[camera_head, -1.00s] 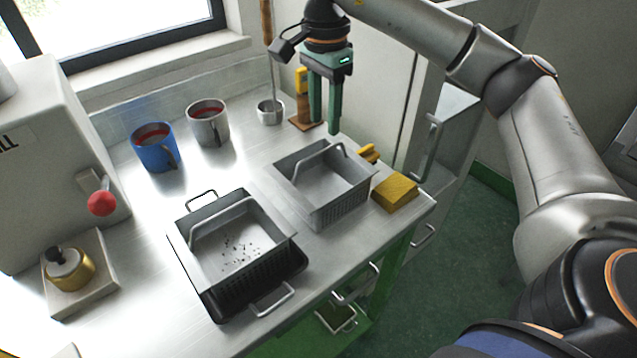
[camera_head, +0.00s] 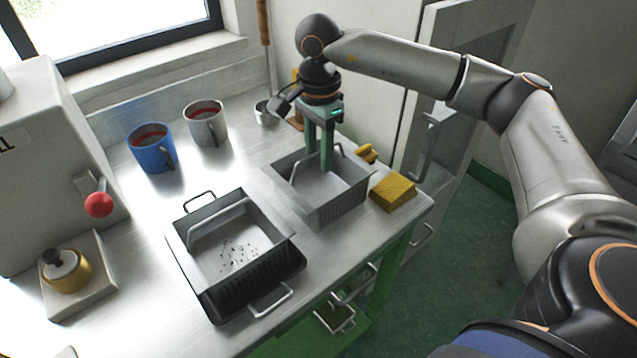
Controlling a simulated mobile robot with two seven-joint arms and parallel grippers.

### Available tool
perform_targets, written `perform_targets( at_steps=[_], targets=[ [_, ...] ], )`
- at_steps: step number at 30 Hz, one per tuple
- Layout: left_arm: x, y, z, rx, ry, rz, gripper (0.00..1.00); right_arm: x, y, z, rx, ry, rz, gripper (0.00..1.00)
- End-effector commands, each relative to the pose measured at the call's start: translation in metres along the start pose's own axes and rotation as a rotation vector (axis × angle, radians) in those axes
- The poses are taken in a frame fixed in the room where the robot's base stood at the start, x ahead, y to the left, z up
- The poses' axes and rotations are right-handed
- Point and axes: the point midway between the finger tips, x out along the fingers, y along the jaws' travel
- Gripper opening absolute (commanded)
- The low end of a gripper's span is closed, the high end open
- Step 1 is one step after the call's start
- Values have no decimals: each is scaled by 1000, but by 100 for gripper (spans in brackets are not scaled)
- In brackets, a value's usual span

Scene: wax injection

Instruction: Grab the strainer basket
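A grey metal strainer basket (camera_head: 343,205) with an arched handle stands empty on the worktop at centre right. A second basket (camera_head: 215,262), with dark crumbs on its floor, sits in a black tray (camera_head: 262,283) to its left. My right gripper (camera_head: 320,165) points down at the handle of the empty basket, its green fingertips at about handle height. The two fingers stand apart, with a narrow gap. Whether the handle lies between them or just beside them, I cannot tell. My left gripper is not in view.
A yellow sponge (camera_head: 393,192) lies right of the empty basket. A blue mug (camera_head: 151,152) and a grey mug (camera_head: 206,127) stand behind. A small metal cup (camera_head: 264,113) is near the wall. A machine with a red knob (camera_head: 99,204) stands at the left.

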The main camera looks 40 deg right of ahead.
Motion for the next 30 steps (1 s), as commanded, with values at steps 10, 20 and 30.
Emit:
perform_targets(
  at_steps=[10,20,30],
  targets=[
    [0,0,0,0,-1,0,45,0,0,0,0,0,0,0],
    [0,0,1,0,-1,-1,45,-1,0,0,-1,0,0,0],
    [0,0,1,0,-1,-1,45,-1,0,0,-1,0,-1,0]
  ],
)
